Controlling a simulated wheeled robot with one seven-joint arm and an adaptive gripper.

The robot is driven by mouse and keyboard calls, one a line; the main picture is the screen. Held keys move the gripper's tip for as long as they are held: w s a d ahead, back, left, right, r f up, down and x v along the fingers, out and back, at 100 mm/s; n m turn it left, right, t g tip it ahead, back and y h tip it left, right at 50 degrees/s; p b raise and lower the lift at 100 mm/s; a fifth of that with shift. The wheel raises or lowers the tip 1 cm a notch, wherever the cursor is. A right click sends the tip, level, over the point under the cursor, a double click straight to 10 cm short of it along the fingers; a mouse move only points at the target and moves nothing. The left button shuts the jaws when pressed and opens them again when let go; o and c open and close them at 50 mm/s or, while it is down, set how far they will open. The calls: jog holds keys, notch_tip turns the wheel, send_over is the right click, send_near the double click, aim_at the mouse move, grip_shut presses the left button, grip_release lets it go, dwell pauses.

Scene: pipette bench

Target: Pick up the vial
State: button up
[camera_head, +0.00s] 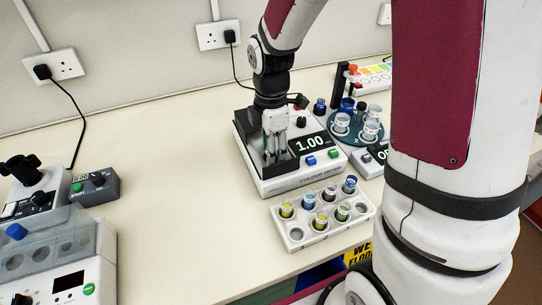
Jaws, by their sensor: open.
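My gripper (274,154) points down over the white instrument (282,180) with the "1.00" display, in front of its black raised part. The fingers are open, and I cannot make out anything between them. Several small vials stand upright in a white rack (295,238) to the lower right of the gripper. They include one with yellow (287,210), one with light blue (309,202), one with green (343,212) and a dark blue one (350,184) at the rack's far right corner. My gripper is apart from all of them. I cannot tell which vial is meant.
A round teal holder (345,132) with clear containers stands behind the rack, beside a small display device (380,151). A colour-striped box (373,78) is at the back. Grey machines (62,250) fill the left. The bench (170,190) between is clear.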

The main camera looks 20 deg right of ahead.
grip_shut()
notch_tip(320, 180, up, 10)
dwell(0.7)
